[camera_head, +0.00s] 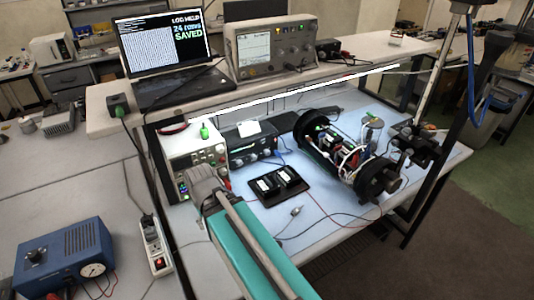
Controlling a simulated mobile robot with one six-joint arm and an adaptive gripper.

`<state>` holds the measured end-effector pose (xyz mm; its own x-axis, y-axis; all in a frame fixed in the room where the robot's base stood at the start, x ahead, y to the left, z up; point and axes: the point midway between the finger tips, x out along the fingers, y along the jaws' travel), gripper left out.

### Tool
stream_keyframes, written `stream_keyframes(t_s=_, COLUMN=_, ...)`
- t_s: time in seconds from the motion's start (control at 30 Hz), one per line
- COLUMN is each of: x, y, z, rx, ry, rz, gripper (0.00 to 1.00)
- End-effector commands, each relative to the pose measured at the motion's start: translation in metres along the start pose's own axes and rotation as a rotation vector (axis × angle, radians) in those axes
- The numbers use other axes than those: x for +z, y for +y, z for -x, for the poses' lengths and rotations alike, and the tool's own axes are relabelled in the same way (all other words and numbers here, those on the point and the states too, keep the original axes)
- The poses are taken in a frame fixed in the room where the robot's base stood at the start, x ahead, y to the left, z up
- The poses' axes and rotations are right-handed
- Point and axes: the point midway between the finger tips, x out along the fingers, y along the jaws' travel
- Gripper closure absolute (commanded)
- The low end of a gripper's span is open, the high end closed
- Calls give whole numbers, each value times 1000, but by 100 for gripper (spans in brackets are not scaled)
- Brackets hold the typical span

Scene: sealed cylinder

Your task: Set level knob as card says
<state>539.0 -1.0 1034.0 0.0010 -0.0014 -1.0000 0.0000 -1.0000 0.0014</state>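A small white card (249,128) lies on top of a dark bench instrument (250,143); its writing is too small to read. A light-grey instrument (196,158) with several small controls on its front stands to the left. I cannot tell which control is the level knob, or read its setting. My teal and grey arm (258,258) rises from the bottom edge, its grey joint in front of the light-grey instrument's lower part. My gripper's fingers cannot be made out.
An opened cylinder assembly (345,160) lies on the blue bench mat, with a black tray (278,187) to its left. Loose cables cross the mat. A laptop (163,45) and oscilloscope (272,50) stand on the shelf. A blue box (62,262) with a gauge is lower left.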

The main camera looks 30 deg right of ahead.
Motion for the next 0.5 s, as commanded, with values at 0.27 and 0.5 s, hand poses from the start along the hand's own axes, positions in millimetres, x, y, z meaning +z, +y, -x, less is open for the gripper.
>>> stream_keyframes(t_s=0.27, x=-33, y=26, z=6, rx=3, ry=44, rz=-5, gripper=31)
stream_keyframes(t_s=0.5, x=-95, y=103, z=17, rx=25, ry=138, rz=-8, gripper=31)
